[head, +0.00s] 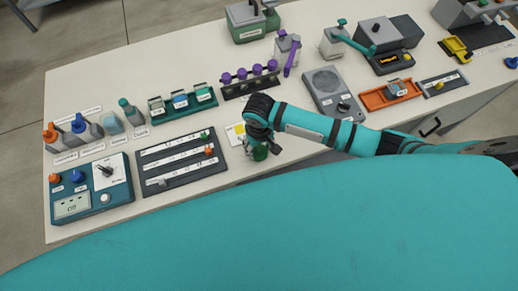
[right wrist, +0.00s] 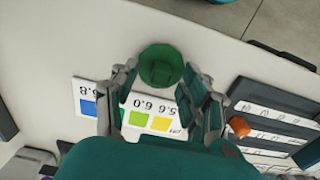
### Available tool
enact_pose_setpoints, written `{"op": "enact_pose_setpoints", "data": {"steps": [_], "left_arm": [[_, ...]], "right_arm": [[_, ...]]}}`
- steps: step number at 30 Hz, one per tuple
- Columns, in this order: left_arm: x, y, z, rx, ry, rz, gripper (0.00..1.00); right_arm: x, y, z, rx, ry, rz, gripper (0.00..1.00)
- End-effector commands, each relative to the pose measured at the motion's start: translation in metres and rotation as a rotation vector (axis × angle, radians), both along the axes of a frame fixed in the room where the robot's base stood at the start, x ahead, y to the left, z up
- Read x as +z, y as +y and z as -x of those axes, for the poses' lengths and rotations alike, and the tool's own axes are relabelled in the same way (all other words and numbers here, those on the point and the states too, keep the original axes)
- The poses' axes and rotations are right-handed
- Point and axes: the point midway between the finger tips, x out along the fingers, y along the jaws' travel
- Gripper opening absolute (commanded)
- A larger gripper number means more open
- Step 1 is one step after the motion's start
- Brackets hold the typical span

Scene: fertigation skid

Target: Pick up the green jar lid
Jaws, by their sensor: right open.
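The green jar lid (right wrist: 161,65) is a round, dark green piece on the pale bench top. In the right wrist view it lies between and slightly beyond the fingertips of my right gripper (right wrist: 158,80). The fingers are apart, one on each side of it, and I cannot tell whether they touch it. In the head view the lid (head: 260,153) shows under my right gripper (head: 263,148), partly hidden by it. My left gripper is not in view.
A pH colour card (right wrist: 140,117) lies beside the lid, partly under the gripper. A dark slider panel (head: 180,160) with an orange knob (right wrist: 238,127) is close by. A grey scale-like device (head: 328,90) and a rack with purple-topped items (head: 250,82) stand behind. The bench's front edge is near.

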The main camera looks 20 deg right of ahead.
Motion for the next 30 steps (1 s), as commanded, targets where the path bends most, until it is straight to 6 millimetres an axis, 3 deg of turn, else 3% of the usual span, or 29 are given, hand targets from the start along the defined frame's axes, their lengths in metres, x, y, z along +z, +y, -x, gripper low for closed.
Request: {"op": "enact_pose_setpoints", "data": {"steps": [3, 10, 21, 30], "left_arm": [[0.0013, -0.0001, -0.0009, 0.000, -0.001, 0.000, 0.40], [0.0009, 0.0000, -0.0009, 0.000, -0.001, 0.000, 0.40], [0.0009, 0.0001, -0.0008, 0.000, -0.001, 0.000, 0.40], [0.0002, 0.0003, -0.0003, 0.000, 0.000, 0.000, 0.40]], "right_arm": [[-0.0096, 0.0006, -0.0001, 0.001, 0.000, 0.000, 0.46], [-0.0115, 0.0006, -0.0003, 0.001, -0.002, -0.001, 0.46], [-0.0110, 0.0005, -0.0004, 0.000, -0.002, -0.001, 0.00], [-0.0097, 0.0006, -0.0006, 0.000, -0.002, -0.001, 0.00]]}}
